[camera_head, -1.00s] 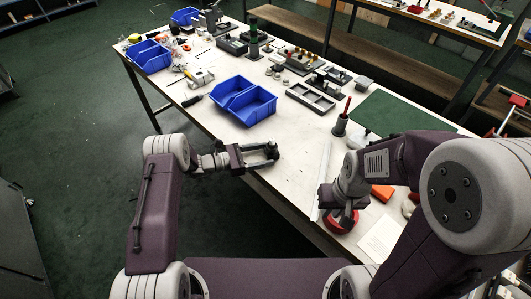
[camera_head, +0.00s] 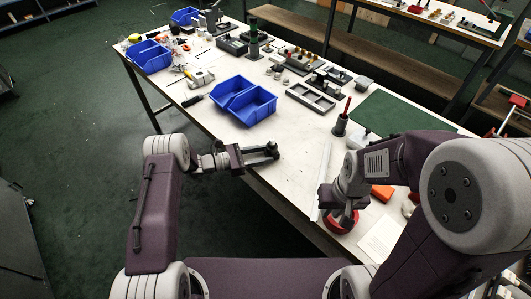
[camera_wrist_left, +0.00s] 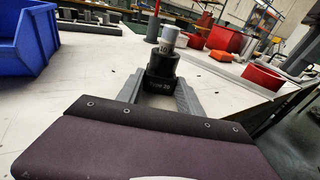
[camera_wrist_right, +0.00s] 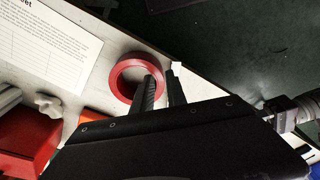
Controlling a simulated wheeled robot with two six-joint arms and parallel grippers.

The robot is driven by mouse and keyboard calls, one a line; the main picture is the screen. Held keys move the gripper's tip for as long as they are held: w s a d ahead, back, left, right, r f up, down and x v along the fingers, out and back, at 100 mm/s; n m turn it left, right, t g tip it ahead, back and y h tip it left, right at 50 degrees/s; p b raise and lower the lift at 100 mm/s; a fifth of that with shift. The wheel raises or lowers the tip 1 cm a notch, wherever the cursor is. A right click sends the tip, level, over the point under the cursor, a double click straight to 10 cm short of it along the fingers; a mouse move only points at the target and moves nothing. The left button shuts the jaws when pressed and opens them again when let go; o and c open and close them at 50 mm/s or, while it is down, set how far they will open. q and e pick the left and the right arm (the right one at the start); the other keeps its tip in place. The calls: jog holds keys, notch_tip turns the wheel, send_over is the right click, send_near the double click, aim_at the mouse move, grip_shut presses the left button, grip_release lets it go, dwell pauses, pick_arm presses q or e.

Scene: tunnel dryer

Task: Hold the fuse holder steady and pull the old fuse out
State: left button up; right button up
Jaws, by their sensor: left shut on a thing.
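My left gripper (camera_wrist_left: 160,88) is shut on the fuse holder (camera_wrist_left: 163,62), a black upright block with faint lettering. A grey cylinder that looks like the old fuse (camera_wrist_left: 170,36) stands up from the holder's top. In the head view, my left gripper (camera_head: 262,154) is at the table's near edge with the dark holder (camera_head: 272,148) at its tips. My right gripper (camera_wrist_right: 163,90) has its fingers a little apart, with no thing seen held.
Blue bins (camera_head: 245,102) stand beyond the left gripper. A dark tray (camera_head: 310,97), a green mat (camera_head: 392,112) and a black cup with a red-handled tool (camera_head: 341,124) lie further back. A printed sheet (camera_head: 380,240) lies right of the ring. Bare table lies around the holder.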

dwell(0.3)
jog(key=o, duration=0.5)
jog(key=shift+w, duration=0.15)
jog(key=shift+o, duration=0.5)
jog(key=w+a+r, duration=0.2)
jog(key=w+a, duration=0.2)
jog(key=w, duration=0.2)
jog(key=w+a+r+t, duration=0.1)
jog(key=w+a+r, duration=0.2)
jog(key=w, duration=0.4)
jog(key=shift+w+a+r+m+h, duration=0.2)
jog(key=shift+w+a+m+h, duration=0.1)
jog(key=shift+a+m, duration=0.1)
jog(key=m+t, duration=0.2)
send_near(272, 140)
jog(key=shift+h, duration=0.3)
jog(key=x, duration=1)
jog(key=shift+a, duration=0.3)
grip_shut()
